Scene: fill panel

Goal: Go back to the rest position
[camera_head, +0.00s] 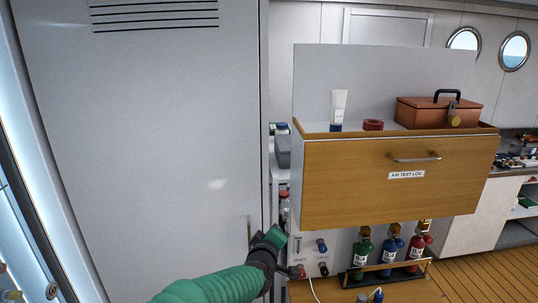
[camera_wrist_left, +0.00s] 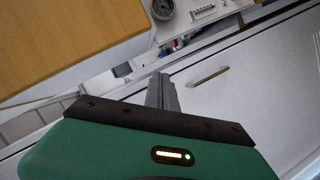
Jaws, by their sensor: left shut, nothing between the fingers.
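My left arm, with a green sleeve, comes in from the bottom of the head view. Its left gripper (camera_head: 275,237) is in front of the tall locker's right edge, beside the small valve panel. In the left wrist view the grey fingers of the left gripper (camera_wrist_left: 162,92) are together with nothing between them. Whether the gripper is clear of the panel is hard to tell. My right gripper is not in view.
A tall white locker (camera_head: 150,130) fills the left; its handle (camera_wrist_left: 208,77) shows in the wrist view. A wooden drawer unit (camera_head: 400,185) holds a tube (camera_head: 338,106) and copper box (camera_head: 425,112). Below are a valve panel (camera_head: 312,246) and a rack of bottles (camera_head: 390,254). Wooden floor is clear at right.

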